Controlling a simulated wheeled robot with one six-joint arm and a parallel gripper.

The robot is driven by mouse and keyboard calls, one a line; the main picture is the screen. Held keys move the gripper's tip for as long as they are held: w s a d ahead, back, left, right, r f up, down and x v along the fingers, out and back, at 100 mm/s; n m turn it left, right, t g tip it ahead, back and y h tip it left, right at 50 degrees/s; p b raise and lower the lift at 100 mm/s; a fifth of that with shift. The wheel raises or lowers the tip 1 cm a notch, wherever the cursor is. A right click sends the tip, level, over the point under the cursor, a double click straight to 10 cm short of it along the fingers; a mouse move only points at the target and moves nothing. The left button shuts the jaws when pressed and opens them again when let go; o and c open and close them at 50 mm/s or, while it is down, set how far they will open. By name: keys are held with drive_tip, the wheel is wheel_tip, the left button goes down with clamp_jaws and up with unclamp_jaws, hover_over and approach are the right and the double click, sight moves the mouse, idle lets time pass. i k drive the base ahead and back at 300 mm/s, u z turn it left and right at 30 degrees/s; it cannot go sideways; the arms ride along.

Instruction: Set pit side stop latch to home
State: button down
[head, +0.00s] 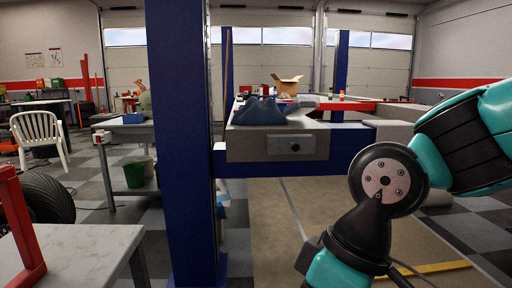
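A small metal plate (291,144) is fixed to the front face of a grey box-shaped beam end (247,144). A small dark knob (295,147) sits on the plate. It may be the stop latch, but it is too small to tell its setting. My teal and black arm comes in from the right and bends down past the bottom edge. My gripper is out of the frame, so I cannot see whether it is open or shut.
A tall blue post (183,140) stands left of the grey box. A pale table (80,250) with a red bracket (20,225) is at the lower left, beside a tyre (48,198). A white chair (40,137) stands behind. Beige floor (275,240) lies open below the box.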

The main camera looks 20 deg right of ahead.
sight(295, 146)
drive_tip(key=u, duration=0.4)
drive_tip(key=i, duration=0.7)
drive_tip(key=z, duration=0.45)
drive_tip(key=i, duration=0.7)
drive_tip(key=z, duration=0.75)
